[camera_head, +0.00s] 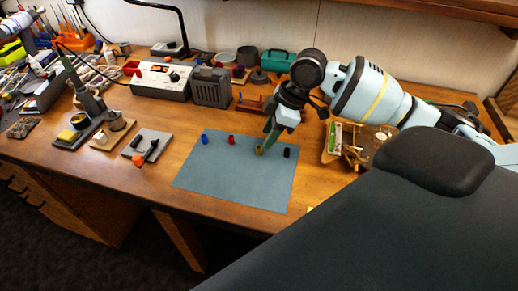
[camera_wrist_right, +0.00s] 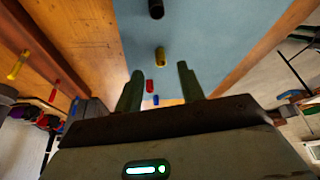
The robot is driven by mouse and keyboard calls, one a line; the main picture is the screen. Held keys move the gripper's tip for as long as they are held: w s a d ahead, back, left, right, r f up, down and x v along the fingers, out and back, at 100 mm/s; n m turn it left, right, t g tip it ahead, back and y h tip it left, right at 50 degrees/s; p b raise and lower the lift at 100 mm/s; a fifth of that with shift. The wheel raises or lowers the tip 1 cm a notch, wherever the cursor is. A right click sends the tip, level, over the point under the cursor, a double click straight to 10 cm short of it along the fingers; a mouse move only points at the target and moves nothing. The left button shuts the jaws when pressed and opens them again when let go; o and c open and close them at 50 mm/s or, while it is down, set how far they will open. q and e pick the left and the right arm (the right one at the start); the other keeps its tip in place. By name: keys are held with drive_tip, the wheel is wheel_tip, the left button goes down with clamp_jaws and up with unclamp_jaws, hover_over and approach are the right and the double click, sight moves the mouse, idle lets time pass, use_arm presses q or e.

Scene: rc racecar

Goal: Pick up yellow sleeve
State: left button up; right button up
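The yellow sleeve (camera_head: 259,150) stands on the blue-grey mat (camera_head: 232,186), between a red sleeve (camera_head: 231,140) on its left and a black sleeve (camera_head: 287,152) on its right. My right gripper (camera_head: 269,138) is just above and behind the yellow sleeve in the head view. In the right wrist view, the green fingers of this gripper (camera_wrist_right: 161,78) are spread apart and empty. The yellow sleeve (camera_wrist_right: 159,57) shows beyond the gap between them. Whether a finger touches it I cannot tell.
A blue sleeve (camera_head: 204,138) stands at the mat's left. A power supply (camera_head: 160,79) and a grey box (camera_head: 211,87) stand behind. The mat's front is clear.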

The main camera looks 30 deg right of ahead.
sight(257, 151)
drive_tip(key=x, duration=0.4)
drive_tip(key=shift+w+a+f, duration=0.15)
drive_tip(key=shift+a+f, duration=0.15)
clamp_jaws()
